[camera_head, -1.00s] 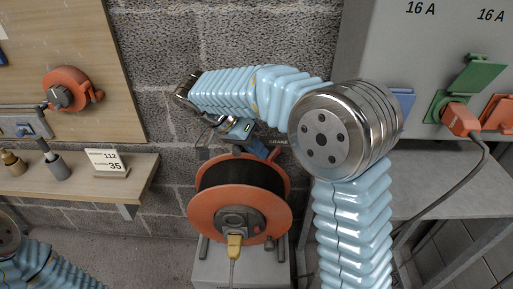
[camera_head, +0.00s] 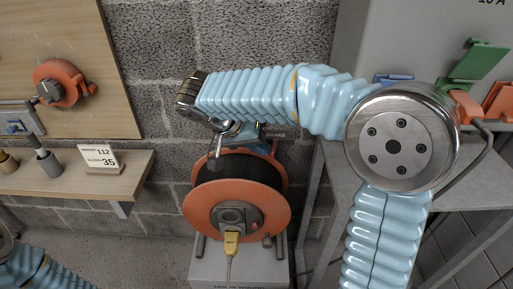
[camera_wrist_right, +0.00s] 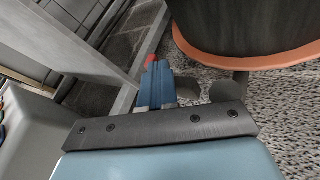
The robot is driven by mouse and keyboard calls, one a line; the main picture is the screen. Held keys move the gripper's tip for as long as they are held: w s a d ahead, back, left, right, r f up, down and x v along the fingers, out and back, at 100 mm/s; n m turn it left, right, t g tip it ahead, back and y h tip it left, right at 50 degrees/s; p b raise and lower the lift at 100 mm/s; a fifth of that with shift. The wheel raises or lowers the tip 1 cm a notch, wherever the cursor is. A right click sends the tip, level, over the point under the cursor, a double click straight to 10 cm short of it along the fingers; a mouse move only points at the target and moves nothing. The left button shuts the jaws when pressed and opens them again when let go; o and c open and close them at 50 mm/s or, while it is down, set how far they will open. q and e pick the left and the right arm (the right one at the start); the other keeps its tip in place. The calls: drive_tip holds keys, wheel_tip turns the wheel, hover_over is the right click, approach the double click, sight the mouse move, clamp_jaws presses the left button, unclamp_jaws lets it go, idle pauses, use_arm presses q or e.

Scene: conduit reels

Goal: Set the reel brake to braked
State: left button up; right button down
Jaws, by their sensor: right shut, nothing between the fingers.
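The cable reel (camera_head: 236,208) has orange flanges and a dark drum and stands on a grey base below my right arm. Behind its top is a small dark brake label. A small red piece (camera_head: 275,147), likely the tip of the brake lever, shows beside my right gripper (camera_head: 262,148). In the right wrist view my right gripper's blue fingers (camera_wrist_right: 155,88) are shut and empty, with the red tip (camera_wrist_right: 152,62) just past them. I cannot tell whether they touch, nor the brake's position. My left gripper is out of view; part of my left arm shows at lower left.
A yellow plug (camera_head: 231,240) sits in the reel's front. A grey cabinet (camera_head: 410,40) with green and orange sockets is at right.

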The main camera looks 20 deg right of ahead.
drive_tip(key=n, duration=0.1)
drive_tip(key=s+n+t+b, duration=0.1)
drive_tip(key=d+n, duration=0.1)
drive_tip(key=shift+s+f+t+b, duration=0.25)
drive_tip(key=shift+t+b, duration=0.15)
drive_tip(key=shift+r, duration=0.25)
drive_tip(key=shift+w, duration=0.1)
drive_tip(key=shift+w+a+p, duration=0.15)
drive_tip(key=shift+w+p, duration=0.2)
drive_tip(key=shift+w, duration=0.4)
